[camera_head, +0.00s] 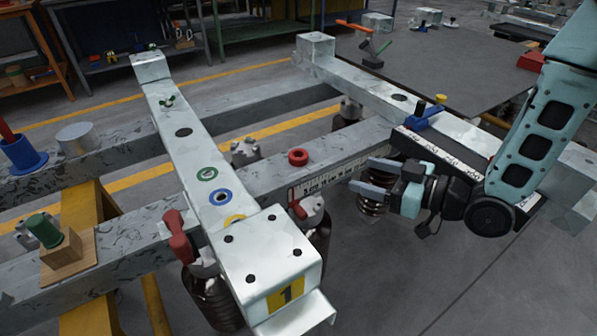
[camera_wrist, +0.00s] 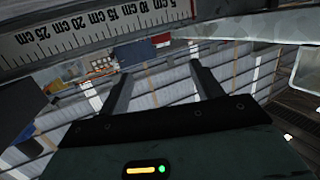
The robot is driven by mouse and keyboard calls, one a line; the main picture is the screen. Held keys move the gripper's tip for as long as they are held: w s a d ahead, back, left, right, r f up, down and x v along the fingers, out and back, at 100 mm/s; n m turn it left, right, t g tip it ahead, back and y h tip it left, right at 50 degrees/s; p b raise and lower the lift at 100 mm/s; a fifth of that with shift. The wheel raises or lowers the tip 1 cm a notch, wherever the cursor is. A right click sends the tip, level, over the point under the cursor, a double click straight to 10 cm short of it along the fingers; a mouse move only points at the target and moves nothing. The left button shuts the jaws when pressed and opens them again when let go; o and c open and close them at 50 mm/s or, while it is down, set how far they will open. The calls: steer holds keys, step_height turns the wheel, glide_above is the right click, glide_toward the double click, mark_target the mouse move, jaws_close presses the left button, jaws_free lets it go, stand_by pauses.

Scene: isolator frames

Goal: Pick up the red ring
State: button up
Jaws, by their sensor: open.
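A small red ring (camera_head: 298,157) lies on the grey crossbeam in the head view, near the middle of the picture. My gripper (camera_head: 367,178) is to the right of the ring and somewhat lower in the picture, with its two fingers pointing left. The fingers are apart and nothing shows between them. In the wrist view my gripper (camera_wrist: 160,85) also shows its two fingers spread, with only distant background between them. The red ring cannot be made out in the wrist view.
Flat green (camera_head: 207,174), blue (camera_head: 221,197) and yellow (camera_head: 234,220) rings lie on the front beam (camera_head: 170,150). A ruler strip (camera_wrist: 90,32) runs close above my fingers in the wrist view. A red-handled clamp (camera_head: 180,240) and coiled springs stand by the beams.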

mark_target(303, 156)
steer(key=x, duration=1.2)
steer(key=shift+d+r, duration=0.1)
steer(key=shift+b+x, duration=0.45)
steer(key=shift+x, duration=2.3)
steer(key=shift+s+r, duration=0.1)
steer(key=c, duration=1)
